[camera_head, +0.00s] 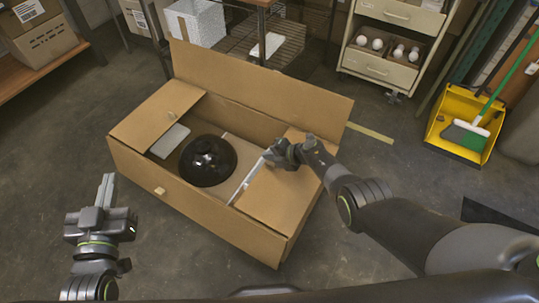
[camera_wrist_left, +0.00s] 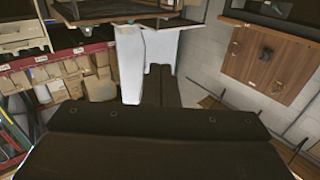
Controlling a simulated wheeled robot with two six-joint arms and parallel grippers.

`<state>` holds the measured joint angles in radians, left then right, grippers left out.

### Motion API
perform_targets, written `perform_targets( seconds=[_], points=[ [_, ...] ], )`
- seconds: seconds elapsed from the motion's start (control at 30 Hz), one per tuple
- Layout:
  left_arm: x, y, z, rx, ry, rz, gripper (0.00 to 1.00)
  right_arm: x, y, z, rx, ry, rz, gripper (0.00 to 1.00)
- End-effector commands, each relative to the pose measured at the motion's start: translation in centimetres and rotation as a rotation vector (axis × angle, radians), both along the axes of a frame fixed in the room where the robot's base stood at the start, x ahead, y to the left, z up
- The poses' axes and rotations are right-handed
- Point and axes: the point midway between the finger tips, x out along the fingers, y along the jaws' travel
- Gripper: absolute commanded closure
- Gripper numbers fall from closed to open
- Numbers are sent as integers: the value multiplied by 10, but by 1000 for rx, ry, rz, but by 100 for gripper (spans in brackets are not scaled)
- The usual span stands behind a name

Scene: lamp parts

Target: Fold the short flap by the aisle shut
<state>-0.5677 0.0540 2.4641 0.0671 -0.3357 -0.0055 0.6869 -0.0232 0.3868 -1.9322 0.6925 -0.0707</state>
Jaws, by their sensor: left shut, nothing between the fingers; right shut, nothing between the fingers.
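An open cardboard box (camera_head: 190,213) stands on the floor, holding a black dome-shaped lamp part (camera_head: 208,160). Its left short flap (camera_head: 155,115) lies inward over the left end. Its right short flap (camera_head: 275,200) lies inward over the right end, looking nearly level. The far long flap (camera_head: 262,85) stands up, leaning back. I cannot tell which short flap is by the aisle. My right gripper (camera_head: 272,154) is shut, at the inner edge of the right flap; contact is unclear. My left gripper (camera_head: 106,188) is shut and empty, left of the box; its fingers show in the left wrist view (camera_wrist_left: 161,85).
A drawer cart (camera_head: 385,70) with bulbs stands behind the box. A yellow dustpan (camera_head: 458,130) with a green brush is at the right. A wooden shelf (camera_head: 30,70) with cartons is at the far left. Floor in front of the box is clear.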

Motion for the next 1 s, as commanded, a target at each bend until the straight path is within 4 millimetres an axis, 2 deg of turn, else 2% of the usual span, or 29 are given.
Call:
perform_targets(
  seconds=[0.47, 0.77, 1.0],
  points=[
    [-1, 0, -5, -8, 32, -1, 100, 0, 0, 1, 0, 0, 0, 100],
    [-13, -2, -47, -65, 268, -7, 100, 0, -4, 9, 0, 0, -1, 100],
    [-34, -8, -86, -119, 498, -19, 100, 1, -8, 15, -1, 1, -3, 100]
  ],
)
